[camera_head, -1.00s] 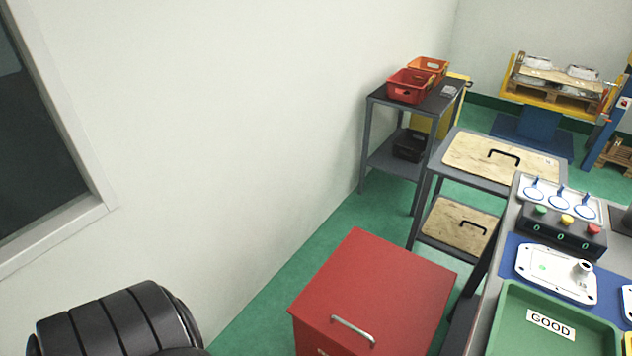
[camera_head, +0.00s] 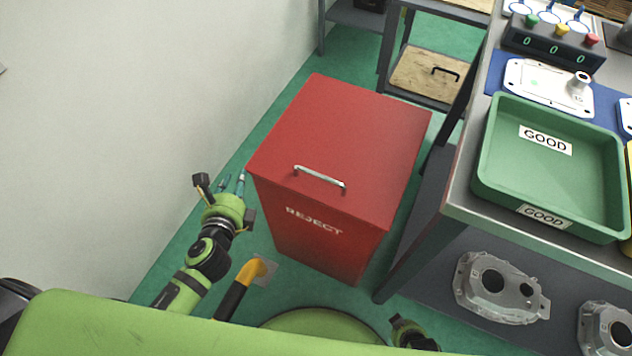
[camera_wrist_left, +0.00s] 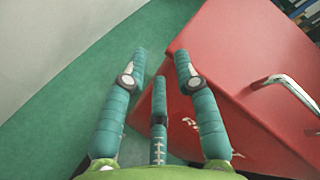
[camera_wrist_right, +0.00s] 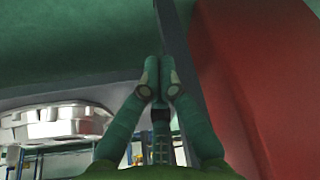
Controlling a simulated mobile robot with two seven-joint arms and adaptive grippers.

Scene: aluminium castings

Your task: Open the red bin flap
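The red bin (camera_head: 320,240), marked REJECT, stands on the floor in the middle of the head view. Its red flap (camera_head: 350,130) lies closed on top, with a silver bar handle (camera_head: 319,178) near the front edge. My left gripper (camera_head: 229,184) is to the left of the bin. In the left wrist view its fingers (camera_wrist_left: 160,68) are spread and empty beside the bin's corner, with the handle (camera_wrist_left: 288,92) off to the right. In the right wrist view my right gripper (camera_wrist_right: 158,62) has its fingertips close together, with nothing seen between them; the bin's red side (camera_wrist_right: 235,80) is to the right.
A workbench with a green GOOD tray (camera_head: 482,180) stands right of the bin. Metal castings (camera_head: 500,288) lie on its lower shelf. A wall (camera_head: 120,120) runs along the left, with a strip of green floor between it and the bin.

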